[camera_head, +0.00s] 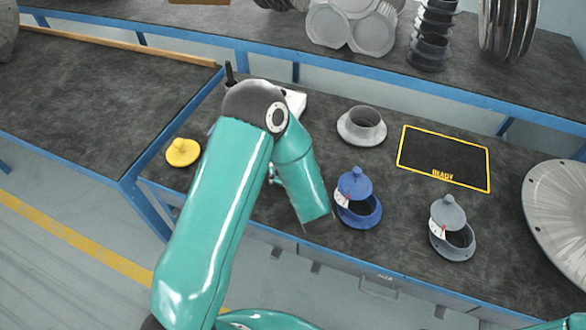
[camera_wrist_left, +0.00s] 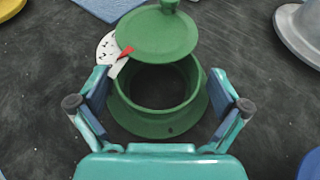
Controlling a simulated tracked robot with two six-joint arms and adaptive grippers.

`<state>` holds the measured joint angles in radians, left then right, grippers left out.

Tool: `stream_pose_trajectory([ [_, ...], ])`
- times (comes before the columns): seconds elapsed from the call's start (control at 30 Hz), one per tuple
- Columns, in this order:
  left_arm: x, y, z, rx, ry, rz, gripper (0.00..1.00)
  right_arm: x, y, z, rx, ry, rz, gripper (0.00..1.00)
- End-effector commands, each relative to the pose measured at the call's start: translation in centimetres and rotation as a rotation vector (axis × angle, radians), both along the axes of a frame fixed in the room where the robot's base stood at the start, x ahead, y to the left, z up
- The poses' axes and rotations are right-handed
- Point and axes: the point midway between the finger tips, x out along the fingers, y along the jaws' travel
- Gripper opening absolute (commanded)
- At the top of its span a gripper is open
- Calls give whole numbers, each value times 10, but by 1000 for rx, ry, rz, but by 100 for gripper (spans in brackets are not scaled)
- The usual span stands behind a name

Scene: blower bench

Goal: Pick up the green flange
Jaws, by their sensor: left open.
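The green flange (camera_wrist_left: 152,122) sits upright on the dark bench in the left wrist view, a round ring with an open dark bore. A green lid (camera_wrist_left: 158,36) with a knob stands tilted over its far side, with a white dial with a red pointer (camera_wrist_left: 112,56) beside it. My left gripper (camera_wrist_left: 160,95) is open, with one finger on each side of the flange. A small gap seems to remain at both sides; contact cannot be told. In the head view my left arm hides the green flange and the gripper. My right gripper is not in view.
On the bench are a yellow knobbed lid (camera_head: 183,152), a grey flange (camera_head: 362,127), a blue flange with lid (camera_head: 358,205), a grey flange with lid (camera_head: 452,235) and a large metal disc (camera_head: 560,210). The black yellow-edged mat (camera_head: 443,157) is empty. A shelf (camera_head: 400,65) runs behind.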

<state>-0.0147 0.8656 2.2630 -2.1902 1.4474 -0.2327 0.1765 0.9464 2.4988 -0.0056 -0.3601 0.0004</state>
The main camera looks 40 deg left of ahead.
Motion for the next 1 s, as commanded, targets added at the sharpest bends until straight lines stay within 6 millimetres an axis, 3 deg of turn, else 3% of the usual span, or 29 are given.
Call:
stream_pose_trajectory([
  [0.27,2,2,-2,0,0,-2,100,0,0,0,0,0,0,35],
  [0.63,2,2,-2,0,0,-1,40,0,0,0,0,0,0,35],
  [1.0,3,2,3,1,-3,-1,40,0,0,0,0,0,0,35],
])
